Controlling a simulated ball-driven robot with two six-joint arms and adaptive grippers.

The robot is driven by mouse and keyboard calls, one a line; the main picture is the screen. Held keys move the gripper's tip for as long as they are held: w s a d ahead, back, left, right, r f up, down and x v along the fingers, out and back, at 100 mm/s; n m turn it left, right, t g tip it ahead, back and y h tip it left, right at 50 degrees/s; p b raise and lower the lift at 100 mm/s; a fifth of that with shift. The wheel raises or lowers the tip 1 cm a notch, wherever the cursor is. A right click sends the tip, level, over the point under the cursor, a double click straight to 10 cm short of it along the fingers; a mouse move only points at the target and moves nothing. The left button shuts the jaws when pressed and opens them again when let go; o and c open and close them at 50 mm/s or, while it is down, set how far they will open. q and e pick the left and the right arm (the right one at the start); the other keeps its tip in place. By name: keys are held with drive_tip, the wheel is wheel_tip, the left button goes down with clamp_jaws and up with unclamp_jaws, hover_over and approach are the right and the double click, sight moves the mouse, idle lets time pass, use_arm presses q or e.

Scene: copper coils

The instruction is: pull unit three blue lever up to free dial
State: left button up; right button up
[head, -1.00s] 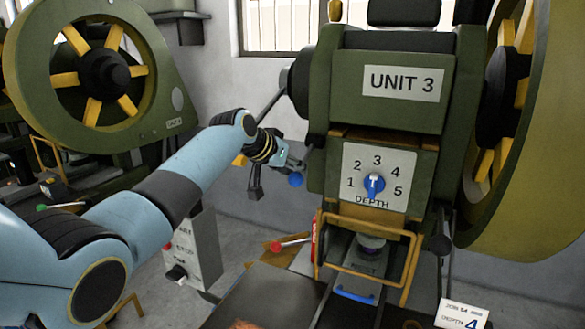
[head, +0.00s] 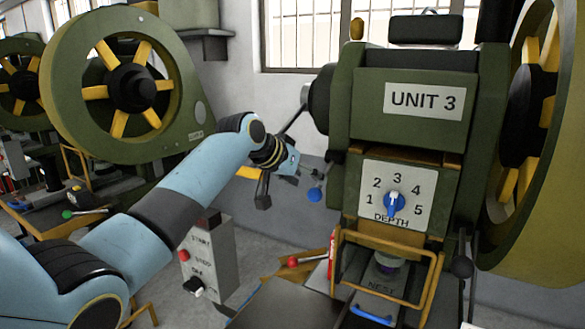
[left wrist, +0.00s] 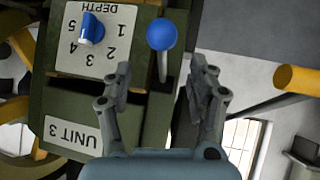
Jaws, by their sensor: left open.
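The blue lever's ball knob (head: 315,194) hangs at the left side of the Unit 3 press (head: 425,99), low on a thin rod sloping down and left. My left gripper (head: 294,168) is up and left of the ball, open and apart from it. In the left wrist view the blue ball (left wrist: 161,34) and its rod lie beyond and between the open fingertips (left wrist: 162,72). The blue depth dial (head: 395,204) sits on a white plate numbered 1 to 5; it also shows in the wrist view (left wrist: 92,29). My right gripper is not in view.
A yellow guard frame (head: 388,235) stands below the dial plate. A black-knobbed lever (head: 462,267) is at the press's right. A grey control box (head: 210,255) and a red-knobbed lever (head: 293,261) are lower left. Another green press (head: 70,70) stands behind.

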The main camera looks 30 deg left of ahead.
use_arm(q)
drive_tip(key=v, duration=0.7)
drive_tip(key=shift+s+r, duration=0.2)
drive_tip(key=shift+s, duration=0.05)
drive_tip(key=s+f+n+g+b, duration=0.15)
drive_tip(key=s+f+b, duration=0.4)
drive_tip(key=f, duration=1.05)
drive_tip(key=s+f+g+y+b, duration=0.1)
drive_tip(key=s+f+g+b, duration=0.15)
drive_tip(key=s+f, duration=0.95)
drive_tip(key=s+f+n+g+b, duration=0.1)
drive_tip(key=s+f+g+b, duration=0.2)
drive_tip(key=f, duration=1.7)
drive_tip(key=s+f+y+b, duration=0.1)
drive_tip(key=s+f+b, duration=0.1)
drive_tip(key=s+f, duration=0.7)
drive_tip(key=s+a+f+m+g+y+b, duration=0.1)
drive_tip(key=s+f+b, duration=0.2)
drive_tip(key=s+f, duration=0.7)
drive_tip(key=s+f+g+b, duration=0.1)
drive_tip(key=s+f+b, duration=0.2)
drive_tip(key=s+f, duration=0.6)
drive_tip(key=s, duration=1)
drive_tip(key=shift+s+a+f+m+y, duration=0.25)
drive_tip(key=shift+s+f+m+y, duration=0.05)
drive_tip(key=shift+f+m+y, duration=0.1)
